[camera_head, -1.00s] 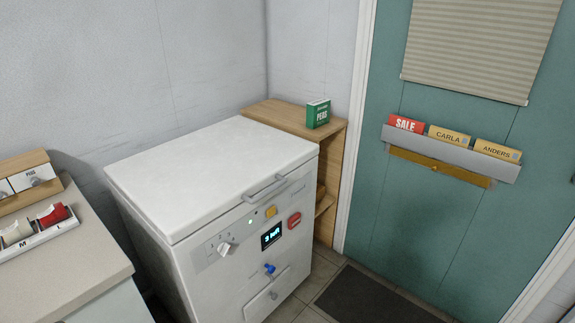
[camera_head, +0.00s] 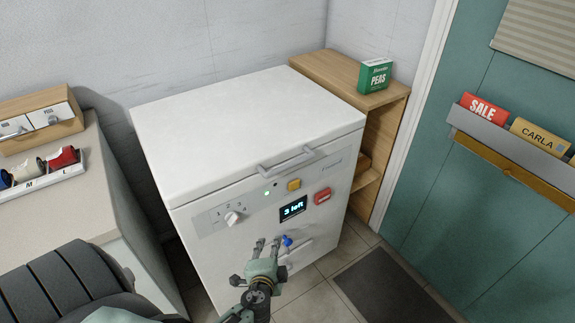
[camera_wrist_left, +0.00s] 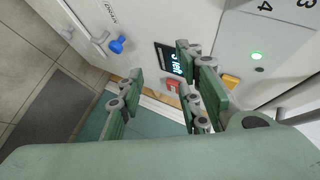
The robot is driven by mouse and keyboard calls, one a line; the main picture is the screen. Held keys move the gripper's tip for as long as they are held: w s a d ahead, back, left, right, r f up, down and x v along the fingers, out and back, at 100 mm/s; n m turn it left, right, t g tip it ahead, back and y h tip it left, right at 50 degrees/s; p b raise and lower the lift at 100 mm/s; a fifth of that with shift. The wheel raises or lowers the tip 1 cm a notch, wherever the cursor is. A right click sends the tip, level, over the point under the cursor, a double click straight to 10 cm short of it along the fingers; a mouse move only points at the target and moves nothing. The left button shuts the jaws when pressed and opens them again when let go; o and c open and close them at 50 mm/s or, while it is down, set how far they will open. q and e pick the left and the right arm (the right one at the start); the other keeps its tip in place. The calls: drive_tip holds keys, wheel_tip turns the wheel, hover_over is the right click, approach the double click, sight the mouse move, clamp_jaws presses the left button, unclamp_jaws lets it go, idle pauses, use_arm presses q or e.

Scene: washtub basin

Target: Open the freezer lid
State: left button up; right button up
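The white chest freezer (camera_head: 190,222) stands against the wall with its lid (camera_head: 240,115) shut. A grey bar handle (camera_head: 292,160) is on the lid's front edge. My left gripper (camera_head: 268,242) is in front of the freezer's front panel, below the handle and not touching it. In the left wrist view, its fingers (camera_wrist_left: 160,62) are spread with nothing between them, facing the panel. A grey bar, probably the handle, shows at that view's right edge. My right gripper is not in view.
The panel has a dial (camera_head: 233,218), a display (camera_head: 293,208) reading "3 left", a yellow button (camera_head: 294,185), a red button (camera_head: 322,196) and a blue knob (camera_head: 287,240). A counter (camera_head: 65,205) stands left. A wooden shelf (camera_head: 330,70) with a green peas box (camera_head: 375,76) stands right.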

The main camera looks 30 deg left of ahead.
sight(289, 168)
use_arm(q)
drive_tip(key=w+r+m+t, duration=0.1)
drive_tip(key=w+r+t, duration=0.1)
drive_tip(key=r, duration=0.5)
drive_tip(key=w+a+r+m+t+y, duration=0.1)
drive_tip(key=w+r+m+t, duration=0.1)
drive_tip(key=r, duration=0.5)
drive_tip(key=w+r+m+t+y, duration=0.1)
drive_tip(key=w+r+t, duration=0.1)
drive_tip(key=r, duration=0.6)
drive_tip(key=shift+w+a, duration=0.3)
drive_tip(key=shift+w, duration=0.05)
drive_tip(key=shift+w+d+m+t+h, duration=0.15)
drive_tip(key=shift+w+d+m+t, duration=0.05)
drive_tip(key=shift+w+m, duration=0.3)
drive_tip(key=shift+w+d+m+t+h, duration=0.2)
drive_tip(key=shift+w+m, duration=0.15)
drive_tip(key=shift+m, duration=0.15)
drive_tip(key=p+x, duration=0.1)
drive_tip(key=x, duration=0.6)
drive_tip(key=shift+a+f, duration=0.1)
drive_tip(key=shift+f, duration=0.1)
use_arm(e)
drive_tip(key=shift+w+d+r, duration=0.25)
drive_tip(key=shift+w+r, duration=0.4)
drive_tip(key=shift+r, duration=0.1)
